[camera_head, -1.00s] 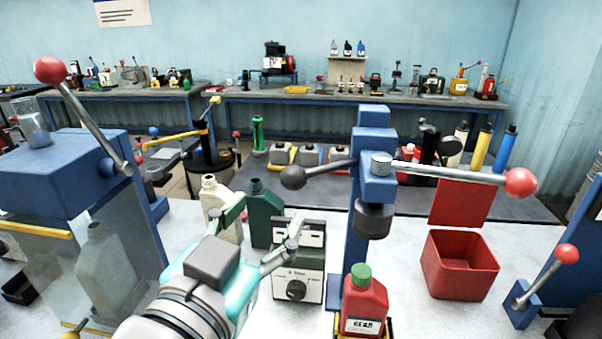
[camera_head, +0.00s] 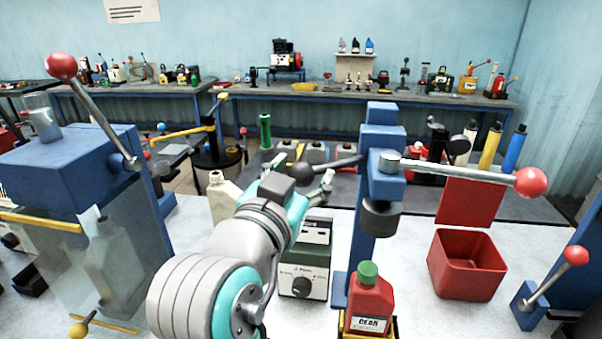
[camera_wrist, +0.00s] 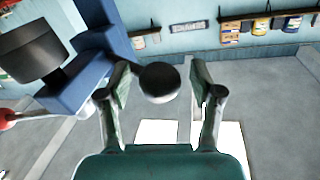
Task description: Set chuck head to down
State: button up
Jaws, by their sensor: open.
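The chuck head (camera_head: 380,217) is a dark cylinder under the blue press column (camera_head: 378,150). It hangs above the green cap of a red bottle (camera_head: 369,304), with a clear gap between. A lever crosses the press, with a red knob (camera_head: 531,181) on the right and a dark ball knob (camera_head: 301,176) on the left. My gripper (camera_head: 304,178) is open beside the dark knob. In the wrist view, the dark knob (camera_wrist: 159,82) appears between the two open fingers (camera_wrist: 160,95); contact cannot be told. The chuck head (camera_wrist: 33,50) shows at upper left there.
A control box with a dial (camera_head: 304,270) stands left of the press. A red open bin (camera_head: 466,264) is to the right. A blue machine with a red-knobbed lever (camera_head: 62,66) stands at left. A pale bottle (camera_head: 223,196) is behind my arm.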

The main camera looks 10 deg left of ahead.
grip_shut()
notch_tip(320, 180, down, 11)
jog(key=shift+a+r, duration=0.15)
jog(key=shift+r, duration=0.05)
dwell(0.3)
grip_release()
jog(key=shift+a, duration=0.1)
jog(key=v, duration=1.2)
